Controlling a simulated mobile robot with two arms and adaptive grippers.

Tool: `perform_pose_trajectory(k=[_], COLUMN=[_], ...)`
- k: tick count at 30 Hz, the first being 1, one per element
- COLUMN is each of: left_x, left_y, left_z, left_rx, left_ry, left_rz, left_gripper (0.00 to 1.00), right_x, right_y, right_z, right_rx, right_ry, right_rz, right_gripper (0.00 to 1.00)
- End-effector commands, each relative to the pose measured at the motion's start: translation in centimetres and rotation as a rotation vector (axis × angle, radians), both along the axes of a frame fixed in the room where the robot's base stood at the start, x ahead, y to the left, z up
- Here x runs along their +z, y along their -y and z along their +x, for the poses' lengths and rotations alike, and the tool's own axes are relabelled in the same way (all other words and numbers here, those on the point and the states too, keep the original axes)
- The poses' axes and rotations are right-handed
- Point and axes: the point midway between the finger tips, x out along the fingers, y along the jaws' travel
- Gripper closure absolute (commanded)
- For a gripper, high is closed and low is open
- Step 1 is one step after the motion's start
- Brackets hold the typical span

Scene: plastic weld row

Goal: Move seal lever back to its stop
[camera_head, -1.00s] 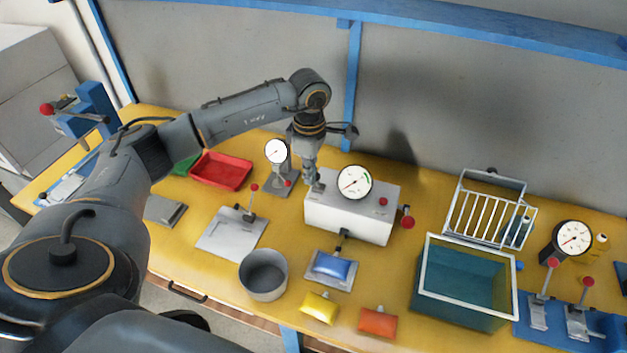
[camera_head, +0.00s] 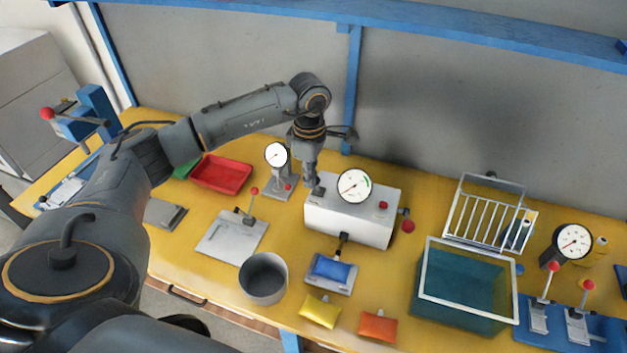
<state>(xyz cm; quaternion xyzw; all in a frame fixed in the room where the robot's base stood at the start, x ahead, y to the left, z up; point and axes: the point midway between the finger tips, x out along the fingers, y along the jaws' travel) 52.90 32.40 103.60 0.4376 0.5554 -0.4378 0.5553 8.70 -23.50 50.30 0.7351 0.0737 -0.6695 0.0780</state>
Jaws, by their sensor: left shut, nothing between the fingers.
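A white box-shaped machine (camera_head: 345,222) with a round dial (camera_head: 355,186) stands mid-table. A lever with a red ball knob (camera_head: 408,226) is at its right side; I cannot tell for sure that it is the seal lever. My left gripper (camera_head: 313,188) points down at the machine's top left corner, beside a small dark part there. Its fingers are shut and empty, and small in the view; I cannot tell whether they touch that part. A blue pouch (camera_head: 331,269) lies on a small plate at the machine's front, under a dark rod. My right gripper is not in view.
A grey cup (camera_head: 263,278), a yellow pouch (camera_head: 320,311) and an orange pouch (camera_head: 378,325) are in front. A teal bin (camera_head: 462,307) and white wire rack (camera_head: 490,212) stand right. A plate with a red-knobbed lever (camera_head: 250,208) and a red tray (camera_head: 221,173) are left.

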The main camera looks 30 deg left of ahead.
Motion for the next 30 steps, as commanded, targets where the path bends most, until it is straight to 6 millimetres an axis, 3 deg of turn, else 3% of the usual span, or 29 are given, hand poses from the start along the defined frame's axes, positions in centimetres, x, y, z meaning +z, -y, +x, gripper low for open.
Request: perform_pose_trajectory(k=[10,30], left_x=[-0.3,-3.9], left_y=[0.0,0.0], left_z=[0.0,0.0], left_rx=[0.000,0.000], left_ry=[0.000,0.000], left_rz=[0.000,0.000], left_gripper=[1.00,1.00], right_x=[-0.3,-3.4], right_y=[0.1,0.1], right_z=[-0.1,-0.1], right_rx=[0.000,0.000], right_ry=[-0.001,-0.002], right_rz=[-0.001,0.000], right_gripper=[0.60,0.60])
